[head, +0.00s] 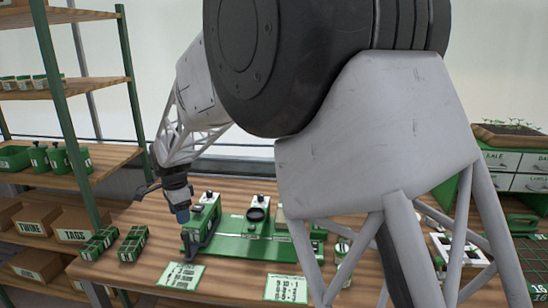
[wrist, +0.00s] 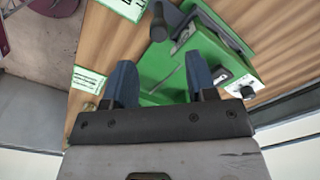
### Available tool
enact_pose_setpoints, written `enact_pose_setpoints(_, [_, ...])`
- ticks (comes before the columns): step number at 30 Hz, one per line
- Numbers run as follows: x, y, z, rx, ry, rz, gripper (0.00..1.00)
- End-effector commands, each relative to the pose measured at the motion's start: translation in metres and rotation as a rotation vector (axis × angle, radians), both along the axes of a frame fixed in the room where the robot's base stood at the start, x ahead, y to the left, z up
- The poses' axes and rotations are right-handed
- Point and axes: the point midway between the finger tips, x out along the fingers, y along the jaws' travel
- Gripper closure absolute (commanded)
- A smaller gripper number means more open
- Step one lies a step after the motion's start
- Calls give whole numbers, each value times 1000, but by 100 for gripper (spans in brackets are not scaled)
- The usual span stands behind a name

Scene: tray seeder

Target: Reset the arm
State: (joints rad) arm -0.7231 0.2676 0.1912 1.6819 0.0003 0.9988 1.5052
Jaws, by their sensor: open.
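My gripper (wrist: 156,88) is open, with two blue fingers apart and nothing visible between them. In the head view my gripper (head: 182,214) hangs above the wooden bench, close to the left end of the green tray seeder (head: 250,248). In the wrist view the green seeder (wrist: 206,48) lies beyond the fingers, with its dark handle (wrist: 168,20) near the top. I cannot tell whether a fingertip touches the seeder. My own arm hides much of the right half of the head view.
Small green trays (head: 132,243) stand left of the seeder. Printed cards (head: 182,276) lie along the bench front. A shelf rack (head: 62,110) with boxes rises at the left. Drawers with seedlings (head: 512,155) stand at the right. A green-and-white card (wrist: 88,80) shows beside the fingers.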

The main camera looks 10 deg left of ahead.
Motion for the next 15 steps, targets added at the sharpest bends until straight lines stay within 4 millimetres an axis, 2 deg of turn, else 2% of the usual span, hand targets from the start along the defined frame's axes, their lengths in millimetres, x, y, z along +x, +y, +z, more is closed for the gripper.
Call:
enact_pose_setpoints(5, [1, -20, 10, 4, -6, 15, 48])
enact_pose_setpoints(8, [1, -42, 20, 8, -11, 35, 48])
enact_pose_setpoints(15, [-5, -117, 52, 18, -33, 105, 48])
